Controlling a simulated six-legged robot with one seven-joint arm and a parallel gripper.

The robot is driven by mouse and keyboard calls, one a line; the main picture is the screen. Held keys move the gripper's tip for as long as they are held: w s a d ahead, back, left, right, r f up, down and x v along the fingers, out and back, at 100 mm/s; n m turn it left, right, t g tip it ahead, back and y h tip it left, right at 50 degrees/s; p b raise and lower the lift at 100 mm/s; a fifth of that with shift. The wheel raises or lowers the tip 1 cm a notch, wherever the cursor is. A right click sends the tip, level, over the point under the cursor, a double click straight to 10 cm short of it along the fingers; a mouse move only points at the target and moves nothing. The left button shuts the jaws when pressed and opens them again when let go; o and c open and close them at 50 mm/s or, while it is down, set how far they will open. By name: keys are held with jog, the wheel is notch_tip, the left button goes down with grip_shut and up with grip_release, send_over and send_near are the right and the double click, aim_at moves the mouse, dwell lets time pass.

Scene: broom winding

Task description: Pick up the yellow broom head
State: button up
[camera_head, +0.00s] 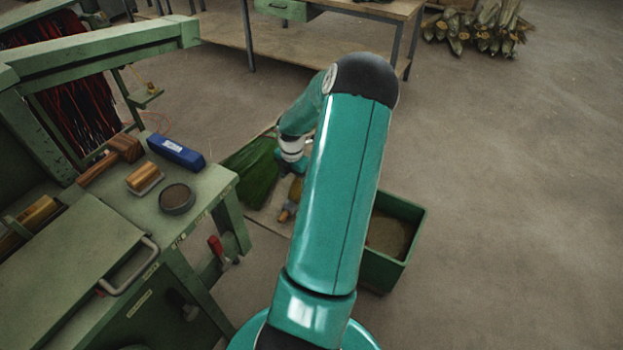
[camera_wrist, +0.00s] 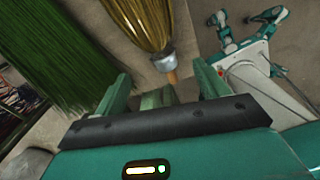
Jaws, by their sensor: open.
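The yellow broom head (camera_wrist: 142,18) shows at the top of the wrist view, its bristles pointing up, with a grey collar and a short orange-brown stub at its lower end. In the head view it (camera_head: 296,189) is small and partly hidden by my arm, low beside the workbench. My gripper (camera_wrist: 161,76) is open, with one finger on each side of the stub in the picture. Nothing appears gripped. I cannot tell whether the fingers touch the stub. In the head view my gripper (camera_head: 290,165) is just above the broom head, mostly hidden.
A green broom head (camera_head: 250,170) lies left of the yellow one and also fills the wrist view's upper left (camera_wrist: 60,55). A green bin (camera_head: 405,247) stands at right. The green workbench (camera_head: 215,190) with a blue box (camera_head: 176,152) is left.

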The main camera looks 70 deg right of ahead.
aim_at(294, 199)
jog(key=f, duration=1.2)
jog(key=shift+w+a+f, duration=0.1)
jog(key=shift+a+f, duration=0.1)
jog(key=shift+f, duration=0.05)
jog(key=c, duration=1.3)
